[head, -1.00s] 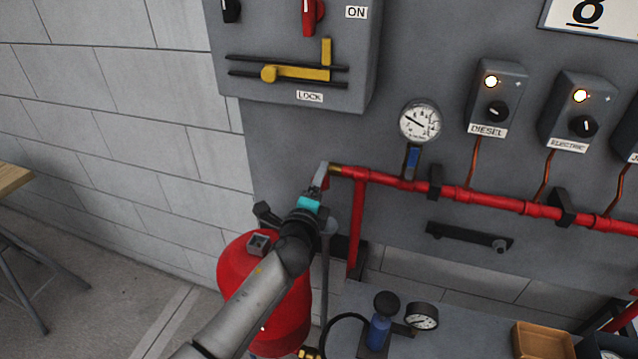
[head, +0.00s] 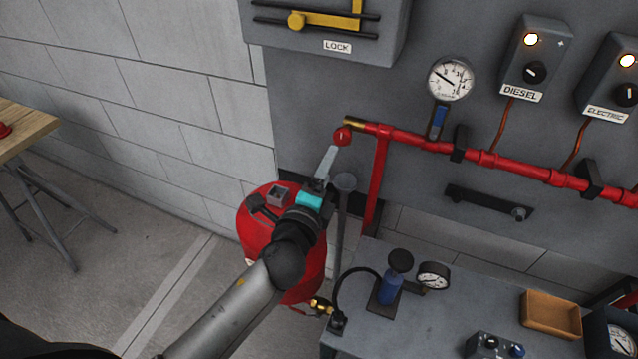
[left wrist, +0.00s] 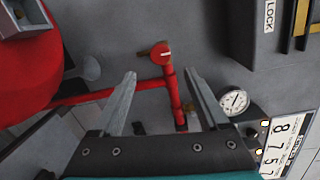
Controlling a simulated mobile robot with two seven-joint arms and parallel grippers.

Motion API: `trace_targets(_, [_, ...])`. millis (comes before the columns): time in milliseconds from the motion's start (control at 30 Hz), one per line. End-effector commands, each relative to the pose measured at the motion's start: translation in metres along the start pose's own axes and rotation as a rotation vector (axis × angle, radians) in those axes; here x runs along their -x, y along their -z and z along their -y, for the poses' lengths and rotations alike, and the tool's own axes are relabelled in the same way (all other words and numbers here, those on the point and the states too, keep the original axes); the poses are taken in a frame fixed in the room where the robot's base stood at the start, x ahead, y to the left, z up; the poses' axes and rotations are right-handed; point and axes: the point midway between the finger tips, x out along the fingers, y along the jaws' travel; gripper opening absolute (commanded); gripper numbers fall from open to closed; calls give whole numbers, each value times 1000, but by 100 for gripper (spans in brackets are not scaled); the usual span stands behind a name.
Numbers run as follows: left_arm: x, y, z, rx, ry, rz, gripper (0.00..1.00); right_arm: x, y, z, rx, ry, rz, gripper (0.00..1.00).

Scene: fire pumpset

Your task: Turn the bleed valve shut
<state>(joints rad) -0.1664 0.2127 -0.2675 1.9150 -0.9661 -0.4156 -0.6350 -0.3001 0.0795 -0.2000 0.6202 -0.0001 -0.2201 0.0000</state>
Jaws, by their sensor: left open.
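The bleed valve is a small red round handle (head: 343,136) at the left end of the red pipe, beside a brass fitting (head: 353,122). In the left wrist view the red handle (left wrist: 161,52) carries a pale mark and shows beyond the gap between my fingertips. My left gripper (head: 328,162) is open and empty, below and in front of the handle. Its two fingers also show spread in the left wrist view (left wrist: 159,74). It looks apart from the valve. My right gripper is not in view.
A grey drain funnel (head: 344,182) stands just below the valve. A red tank (head: 262,222) is behind my left arm. A pressure gauge (head: 450,79) with a blue lever (head: 437,122) sits on the pipe to the right. A grey bench (head: 455,305) is at lower right.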

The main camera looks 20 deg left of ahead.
Motion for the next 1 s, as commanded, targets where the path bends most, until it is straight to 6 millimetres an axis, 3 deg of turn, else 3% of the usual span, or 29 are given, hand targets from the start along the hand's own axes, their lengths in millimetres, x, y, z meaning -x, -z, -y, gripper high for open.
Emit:
trace_targets(100, [18,0,-1,0,-1,0,77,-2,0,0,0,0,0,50])
trace_targets(333, [38,0,-1,0,-1,0,77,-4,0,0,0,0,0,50])
trace_targets(1000, [42,-4,-3,34,-18,16,77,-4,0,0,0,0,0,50])
